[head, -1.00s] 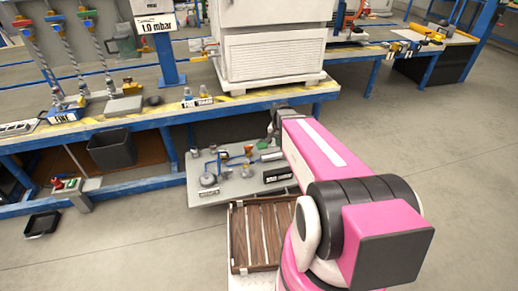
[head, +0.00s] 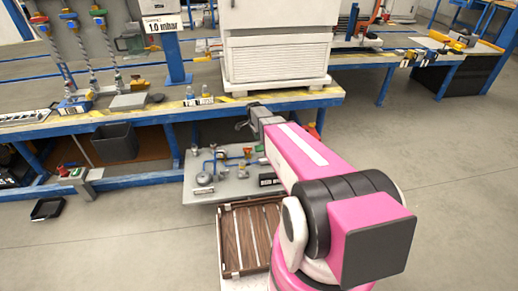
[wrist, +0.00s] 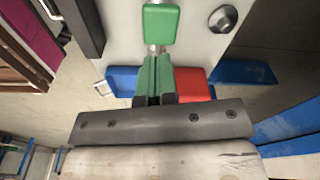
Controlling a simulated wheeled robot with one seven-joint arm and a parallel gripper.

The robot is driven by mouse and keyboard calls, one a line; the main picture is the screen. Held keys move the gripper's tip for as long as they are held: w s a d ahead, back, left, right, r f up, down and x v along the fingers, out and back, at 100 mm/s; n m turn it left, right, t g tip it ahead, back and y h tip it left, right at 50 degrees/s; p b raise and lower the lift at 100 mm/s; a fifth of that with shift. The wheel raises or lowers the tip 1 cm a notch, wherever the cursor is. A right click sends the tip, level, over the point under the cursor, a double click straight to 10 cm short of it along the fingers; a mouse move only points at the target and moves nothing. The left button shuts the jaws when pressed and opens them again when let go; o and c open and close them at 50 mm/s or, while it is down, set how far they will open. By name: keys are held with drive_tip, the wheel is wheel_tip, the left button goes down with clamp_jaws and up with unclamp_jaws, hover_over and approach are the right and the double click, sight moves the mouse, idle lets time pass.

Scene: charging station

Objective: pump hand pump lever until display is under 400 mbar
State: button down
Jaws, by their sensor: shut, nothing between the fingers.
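The pump board (head: 212,192) is a low grey plate below the front edge of the bench, with a round gauge (head: 204,178) and small coloured fittings. A black display (head: 267,180) at its right edge is partly behind my arm, and its figure is too small to read. I cannot single out the pump lever. My gripper (head: 240,126) is above the board, near the bench edge. In the wrist view my gripper (wrist: 158,65) is shut and empty, just below a green block (wrist: 160,25) on a metal stem. Whether they touch is unclear.
A sign reading 1.0 mbar (head: 162,24) stands on a blue post. The blue-framed bench (head: 120,122) carries a white cabinet (head: 275,60). A slatted wooden crate (head: 232,240) lies in front of the board. The floor at right is clear.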

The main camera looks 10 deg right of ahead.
sight(259, 148)
drive_tip(key=shift+w+d+f, duration=0.1)
drive_tip(key=shift+d+f, duration=0.1)
drive_tip(key=shift+f, duration=1.55)
drive_tip(key=shift+d+f, duration=0.15)
drive_tip(key=shift+f, duration=1.55)
drive_tip(key=shift+f, duration=0.1)
drive_tip(key=shift+f, duration=2.05)
drive_tip(key=shift+s+a+r, duration=0.2)
drive_tip(key=shift+a+r, duration=0.1)
drive_tip(key=shift+a, duration=0.4)
drive_tip(key=shift+s+a+r, duration=0.2)
drive_tip(key=shift+a+r, duration=0.05)
drive_tip(key=shift+a, duration=0.45)
drive_tip(key=shift+r, duration=0.15)
wheel_tip(259, 148, up, 10)
drive_tip(key=a, duration=0.1)
drive_tip(key=shift+s+r, duration=0.15)
drive_tip(key=shift+r, duration=0.1)
